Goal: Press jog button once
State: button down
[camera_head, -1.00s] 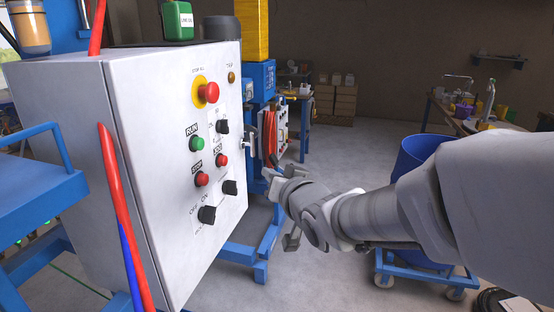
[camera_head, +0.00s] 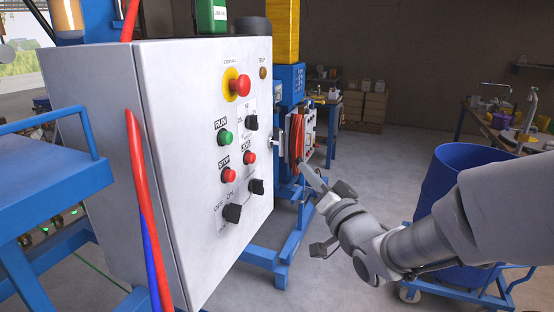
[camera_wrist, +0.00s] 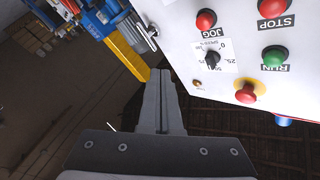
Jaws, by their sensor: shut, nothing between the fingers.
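The jog button (camera_head: 249,158) is a small red push button under a JOG label on the white control panel (camera_head: 185,215). In the wrist view the red jog button (camera_wrist: 206,19) is near the top, with its label upside down. My gripper (camera_head: 303,168) is shut and empty, to the right of the panel, its fingers pointing up and left. In the wrist view the closed fingers (camera_wrist: 160,75) point past the panel's edge, apart from the button.
Near the jog button are a red stop button (camera_head: 228,175), a green run button (camera_head: 225,137), black knobs (camera_head: 251,122) and a red emergency stop (camera_head: 240,86). A door latch (camera_head: 275,141) juts from the panel's right edge. A blue drum (camera_head: 450,180) stands at right.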

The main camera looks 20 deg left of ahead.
aim_at(251, 158)
jog(key=shift+a, duration=0.1)
jog(key=a, duration=0.8)
jog(key=shift+w+a, duration=0.3)
jog(key=shift+w, duration=0.05)
jog(key=shift+b, duration=0.35)
dwell(1.6)
jog(key=shift+a+b, duration=0.4)
